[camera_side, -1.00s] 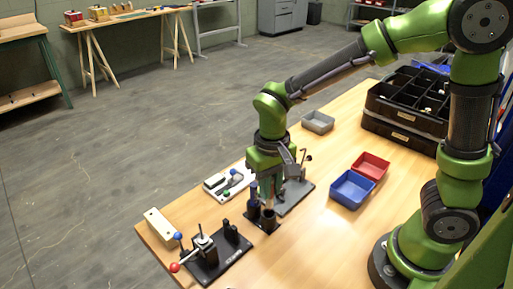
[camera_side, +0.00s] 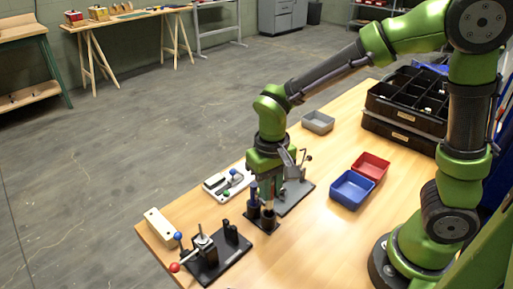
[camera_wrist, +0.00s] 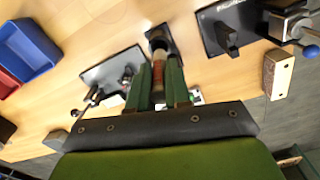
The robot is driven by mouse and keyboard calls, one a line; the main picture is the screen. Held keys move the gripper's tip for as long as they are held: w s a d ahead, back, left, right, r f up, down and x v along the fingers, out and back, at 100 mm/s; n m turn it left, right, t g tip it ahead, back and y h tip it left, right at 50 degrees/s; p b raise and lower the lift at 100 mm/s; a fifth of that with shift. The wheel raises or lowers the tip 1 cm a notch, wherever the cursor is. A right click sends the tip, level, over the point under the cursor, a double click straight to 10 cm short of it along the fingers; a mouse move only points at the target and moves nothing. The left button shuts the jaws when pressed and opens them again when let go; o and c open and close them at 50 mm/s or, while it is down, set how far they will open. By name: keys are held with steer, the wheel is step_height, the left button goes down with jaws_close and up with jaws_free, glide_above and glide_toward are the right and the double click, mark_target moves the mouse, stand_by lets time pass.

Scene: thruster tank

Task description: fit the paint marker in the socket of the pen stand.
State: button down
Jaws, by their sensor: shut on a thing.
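The pen stand (camera_side: 261,227) is a black plate with dark upright cups, near the middle of the wooden table in the side view. The stand also shows at the top middle of the wrist view (camera_wrist: 174,41). My gripper (camera_side: 266,198) points down right above the stand. In the wrist view my gripper (camera_wrist: 160,82) is shut on the paint marker (camera_wrist: 158,72), which looks reddish brown with a pale band. The marker's far end lines up with a dark round socket (camera_wrist: 157,44). I cannot tell whether it is inside; the fingers hide much of the marker.
A black clamp fixture (camera_side: 215,260) with a red-knobbed lever stands in front left. A grey plate with a metal clamp (camera_side: 293,197) is close on the right. A white board (camera_side: 228,184) lies behind. Blue (camera_side: 351,190) and red (camera_side: 371,165) bins stand to the right.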

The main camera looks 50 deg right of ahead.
mark_target(269, 207)
steer(key=shift+f, duration=0.2)
steer(key=shift+f, duration=0.45)
steer(key=shift+f, duration=0.4)
steer(key=shift+f, duration=0.3)
steer(key=shift+f, duration=0.15)
stand_by(0.4)
steer(key=shift+f, duration=0.55)
steer(key=shift+f, duration=0.25)
stand_by(0.4)
